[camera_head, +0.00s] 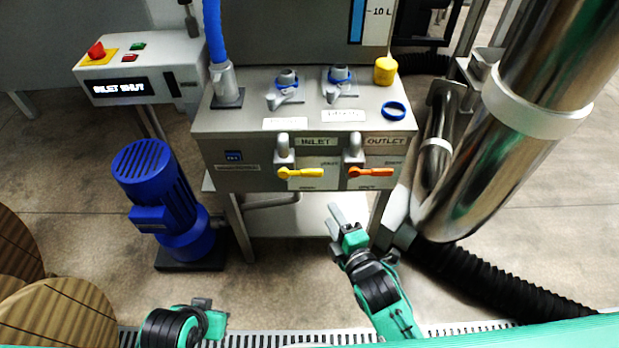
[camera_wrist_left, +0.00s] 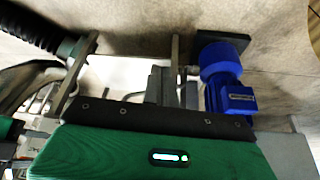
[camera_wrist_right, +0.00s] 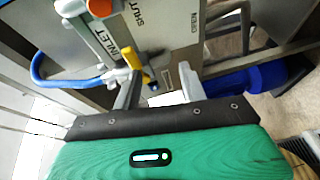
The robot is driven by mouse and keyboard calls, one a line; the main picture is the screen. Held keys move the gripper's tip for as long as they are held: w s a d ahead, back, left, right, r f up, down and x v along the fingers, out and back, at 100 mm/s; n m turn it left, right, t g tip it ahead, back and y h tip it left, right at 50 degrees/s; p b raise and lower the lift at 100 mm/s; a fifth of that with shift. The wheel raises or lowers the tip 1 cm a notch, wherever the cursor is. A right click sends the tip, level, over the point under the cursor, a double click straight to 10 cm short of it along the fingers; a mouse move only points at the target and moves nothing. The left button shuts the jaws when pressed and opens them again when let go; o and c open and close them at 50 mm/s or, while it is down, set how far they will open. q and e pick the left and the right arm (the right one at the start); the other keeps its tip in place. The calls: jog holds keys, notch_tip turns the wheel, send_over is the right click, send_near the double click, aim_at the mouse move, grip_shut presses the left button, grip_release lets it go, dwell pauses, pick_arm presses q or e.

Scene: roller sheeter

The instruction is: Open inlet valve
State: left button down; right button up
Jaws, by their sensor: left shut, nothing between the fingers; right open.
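The inlet valve has a yellow lever (camera_head: 300,173) lying horizontally under the INLET label on the grey cabinet front. The lever also shows in the right wrist view (camera_wrist_right: 137,66), ahead of and partly between the finger lines. My right gripper (camera_head: 341,222) is open and empty, below and in front of the cabinet, apart from the lever in the head view. Its fingers also show in the right wrist view (camera_wrist_right: 160,88). My left gripper (camera_head: 203,304) is low at the bottom left, far from the valve. It is shut and empty in the left wrist view (camera_wrist_left: 161,85).
The outlet valve's orange lever (camera_head: 371,172) is just right of the yellow one. A control box (camera_head: 140,68) at left has a display reading INLET SHUT. A blue motor (camera_head: 160,190) stands on the floor at left. A large steel pipe (camera_head: 490,150) bounds the right.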

aim_at(314, 176)
notch_tip(314, 176, up, 4)
jog(key=r+n+t, duration=0.1)
jog(key=shift+y, duration=0.3)
jog(key=x, duration=0.4)
jog(key=b+x, duration=0.1)
jog(key=x, duration=0.3)
jog(key=b+x, duration=0.1)
jog(key=x, duration=0.3)
jog(key=shift+a+f, duration=0.2)
jog(key=shift+f, duration=0.15)
pick_arm(q)
jog(key=shift+w+d+r+t+h, duration=0.25)
jog(key=shift+w+d+r+t, duration=0.05)
jog(key=shift+d+r+t, duration=0.3)
jog(key=shift+w+d+r+t+h, duration=0.25)
jog(key=shift+w+d+r+t, duration=0.05)
jog(key=shift+d+r+t, duration=0.3)
pick_arm(e)
jog(key=shift+w+a, duration=0.25)
jog(key=shift+w, duration=0.4)
jog(key=shift+c, duration=0.4)
grip_shut()
